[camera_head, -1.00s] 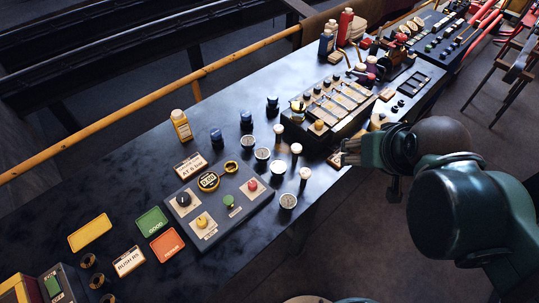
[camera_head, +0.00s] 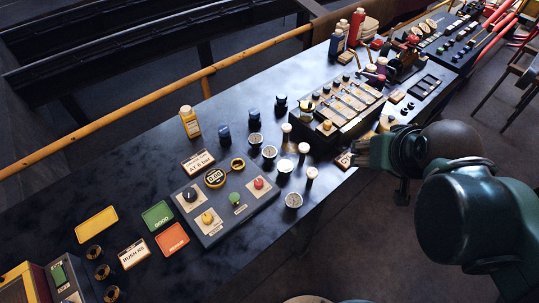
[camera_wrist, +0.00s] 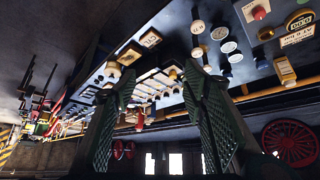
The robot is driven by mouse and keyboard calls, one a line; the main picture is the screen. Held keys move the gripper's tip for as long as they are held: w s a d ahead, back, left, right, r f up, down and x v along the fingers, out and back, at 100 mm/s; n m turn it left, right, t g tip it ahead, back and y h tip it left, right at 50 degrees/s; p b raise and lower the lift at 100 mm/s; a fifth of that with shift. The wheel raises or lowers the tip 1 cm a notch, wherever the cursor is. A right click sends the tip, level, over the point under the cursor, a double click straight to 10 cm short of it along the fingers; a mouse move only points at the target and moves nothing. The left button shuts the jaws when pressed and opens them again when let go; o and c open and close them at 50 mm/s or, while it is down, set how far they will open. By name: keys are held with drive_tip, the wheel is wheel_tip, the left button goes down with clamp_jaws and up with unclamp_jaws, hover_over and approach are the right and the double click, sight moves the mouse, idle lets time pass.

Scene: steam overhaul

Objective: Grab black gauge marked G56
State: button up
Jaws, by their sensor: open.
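Several small round gauges with dark bodies and white dials stand on the dark bench right of the control box. One is at the front edge (camera_head: 293,200); others lie behind it in a row, a near one (camera_head: 284,166), a middle one (camera_head: 269,152) and a far one (camera_head: 254,139). Their markings are too small to read, so I cannot tell which is G56. White dials also show at the upper right of the wrist view (camera_wrist: 228,46). My gripper (camera_head: 362,152) is open and empty by the bench's front edge, right of the gauges. Its green ridged fingers (camera_wrist: 160,82) are spread apart.
White-topped pieces (camera_head: 304,148) stand among the gauges. The control box (camera_head: 225,205) with knobs is to their left. A key-topped console (camera_head: 345,105) stands behind my gripper. A yellow bottle (camera_head: 189,122) and blue pieces (camera_head: 224,134) stand farther back. The left rear bench is clear.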

drive_tip(key=shift+w+a, duration=0.1)
drive_tip(key=m+g+p, duration=0.4)
drive_tip(key=m+g, duration=0.3)
drive_tip(key=m, duration=0.9)
hover_over(269, 151)
drive_tip(key=f, duration=2.1)
drive_tip(key=shift+d, duration=0.4)
drive_tip(key=shift+a+f+m, duration=0.45)
drive_tip(key=shift+f+m, duration=0.05)
drive_tip(key=shift+f, duration=0.1)
